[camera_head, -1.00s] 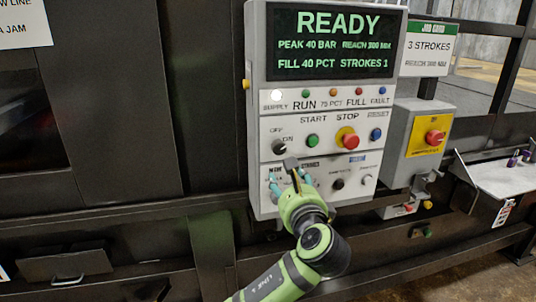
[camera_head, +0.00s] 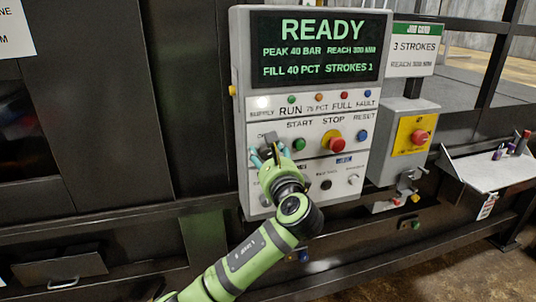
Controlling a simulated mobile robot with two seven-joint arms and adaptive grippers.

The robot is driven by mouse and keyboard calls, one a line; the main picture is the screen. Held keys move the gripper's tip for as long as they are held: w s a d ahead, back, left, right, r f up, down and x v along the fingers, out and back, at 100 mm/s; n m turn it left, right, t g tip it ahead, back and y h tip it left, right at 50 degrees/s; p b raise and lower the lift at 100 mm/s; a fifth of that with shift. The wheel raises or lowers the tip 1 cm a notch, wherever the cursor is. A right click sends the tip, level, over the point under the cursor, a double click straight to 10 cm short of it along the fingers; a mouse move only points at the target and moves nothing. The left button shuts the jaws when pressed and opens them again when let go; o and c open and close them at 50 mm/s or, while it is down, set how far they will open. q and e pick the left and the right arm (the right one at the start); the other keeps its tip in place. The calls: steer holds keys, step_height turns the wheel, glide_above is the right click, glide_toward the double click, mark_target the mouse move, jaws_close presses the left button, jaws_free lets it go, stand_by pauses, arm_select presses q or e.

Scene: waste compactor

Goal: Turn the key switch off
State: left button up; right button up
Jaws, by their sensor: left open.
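The grey control panel (camera_head: 241,130) stands in the middle, its screen (camera_head: 318,45) reading READY. The key switch with OFF and ON marks sits left of the green START button (camera_head: 299,144). It is now largely hidden behind my left gripper, so its setting cannot be read. My left gripper (camera_head: 270,153) is open, its two teal fingertips on either side of the spot where the switch sits. Whether they touch it I cannot tell. My right gripper is not in view.
A red STOP button on yellow (camera_head: 332,140) and a blue RESET button (camera_head: 364,136) are right of START. A black knob (camera_head: 326,184) is below. A box with a red emergency button (camera_head: 420,138) and a metal shelf (camera_head: 490,172) stand further right.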

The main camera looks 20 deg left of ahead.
arm_select(q)
steer(key=c, duration=1)
jaws_close()
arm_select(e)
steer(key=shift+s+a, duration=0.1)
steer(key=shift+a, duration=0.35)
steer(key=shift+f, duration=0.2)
arm_select(q)
steer(key=n+b, duration=0.3)
steer(key=shift+f+n, duration=0.15)
steer(key=shift+n, duration=0.25)
steer(key=n+b, duration=0.2)
steer(key=shift+n, duration=0.3)
steer(key=n+b, duration=0.3)
steer(key=n, duration=0.1)
steer(key=shift+n, duration=0.3)
steer(key=shift+n+b, duration=0.5)
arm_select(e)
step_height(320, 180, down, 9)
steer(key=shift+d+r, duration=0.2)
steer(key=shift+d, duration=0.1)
arm_select(q)
steer(key=shift+r, duration=0.2)
